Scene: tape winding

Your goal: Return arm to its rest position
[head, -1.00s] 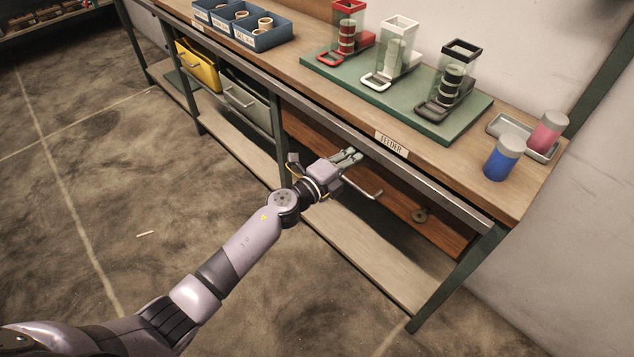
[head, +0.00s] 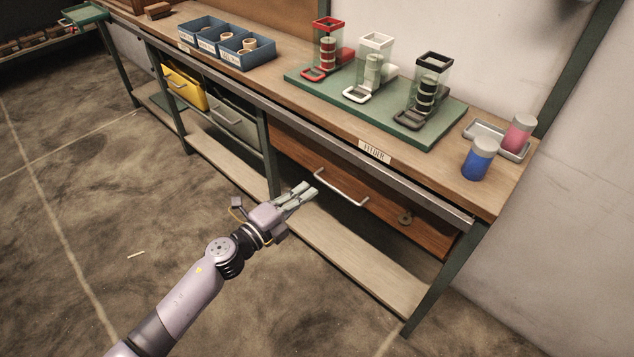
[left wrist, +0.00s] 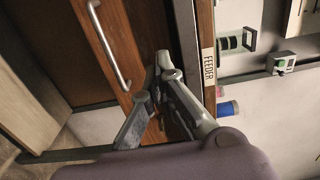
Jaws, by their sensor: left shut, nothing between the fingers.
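My left arm (head: 190,290) reaches in from the lower left in the head view. The drawer looks closed under the bench top. My right gripper is not in view.
The bench (head: 446,192) carries a green mat (head: 440,132) with three tape feeders, blue bins (head: 250,62), a blue jar (head: 480,160) and a pink jar (head: 518,136) by a tray. A yellow bin (head: 184,87) sits below.

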